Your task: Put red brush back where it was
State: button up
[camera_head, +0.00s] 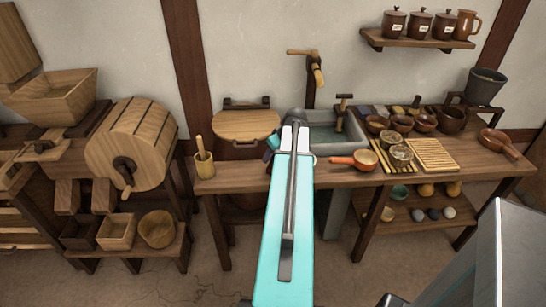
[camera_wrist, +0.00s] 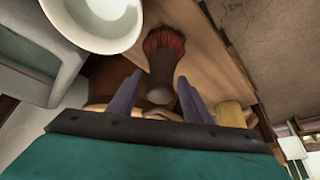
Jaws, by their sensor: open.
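The red brush (camera_wrist: 163,55) shows in the wrist view, with dark red bristles at the top and a dark handle whose rounded end points toward my gripper (camera_wrist: 159,86). My gripper's two purple fingers are spread apart, one on each side of the handle end, with gaps visible. Whether either finger touches the handle I cannot tell. In the head view my teal arm reaches over the front of the bench (camera_head: 330,176) and hides the brush and the fingertips.
A white bowl (camera_wrist: 95,20) lies close to the brush, left. A yellowish wooden cylinder (camera_wrist: 232,113) stands right. In the head view, a sink (camera_head: 340,140) lies behind my arm, an orange pan (camera_head: 355,160) to its right and a wooden mortar (camera_head: 204,166) to its left.

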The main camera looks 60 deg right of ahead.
jog(key=b+v, duration=0.1)
jog(key=v, duration=1)
jog(key=shift+b, duration=0.35)
dwell(0.6)
